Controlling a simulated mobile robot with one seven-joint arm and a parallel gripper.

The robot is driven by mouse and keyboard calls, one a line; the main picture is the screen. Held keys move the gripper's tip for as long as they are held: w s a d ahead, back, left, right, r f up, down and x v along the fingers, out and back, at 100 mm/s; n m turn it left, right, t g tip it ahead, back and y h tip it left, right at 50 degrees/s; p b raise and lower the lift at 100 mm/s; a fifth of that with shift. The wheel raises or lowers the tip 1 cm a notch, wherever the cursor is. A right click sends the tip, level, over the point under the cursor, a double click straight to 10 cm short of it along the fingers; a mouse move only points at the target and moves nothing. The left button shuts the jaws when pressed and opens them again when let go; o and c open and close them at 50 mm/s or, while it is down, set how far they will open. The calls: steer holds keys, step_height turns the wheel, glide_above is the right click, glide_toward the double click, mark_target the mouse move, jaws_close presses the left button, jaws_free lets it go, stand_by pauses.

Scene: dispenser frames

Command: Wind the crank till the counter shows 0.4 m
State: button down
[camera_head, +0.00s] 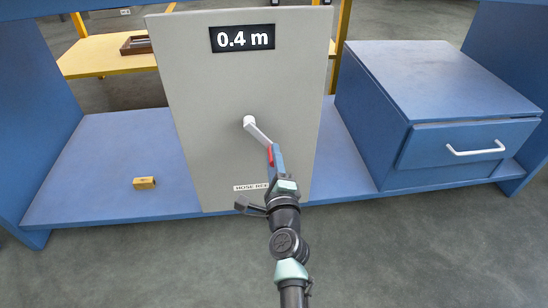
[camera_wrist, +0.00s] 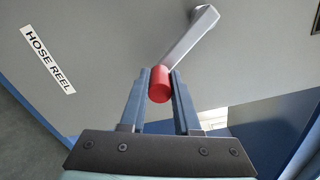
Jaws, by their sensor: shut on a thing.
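The grey upright panel (camera_head: 210,110) stands on the blue bench and bears a "HOSE REEL" label (camera_wrist: 48,58) low on its face. The counter (camera_head: 243,38) at the panel's top reads 0.4 m. The crank (camera_head: 258,131) is a light grey arm on a round hub, pointing down and to the right in the head view. Its red handle (camera_wrist: 160,84) sits between the fingers of my gripper (camera_wrist: 160,88). The gripper is shut on this handle. In the head view my gripper (camera_head: 274,156) partly hides the handle.
A blue drawer unit (camera_head: 430,80) with a white handle stands right of the panel. A small yellowish block (camera_head: 145,183) lies on the blue bench (camera_head: 110,150) to the left. A yellow table (camera_head: 100,55) with a brown tray (camera_head: 135,45) stands behind.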

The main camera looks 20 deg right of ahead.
steer(key=c, duration=0.6)
jaws_free()
steer(key=p+v, duration=0.2)
steer(key=v, duration=1.1)
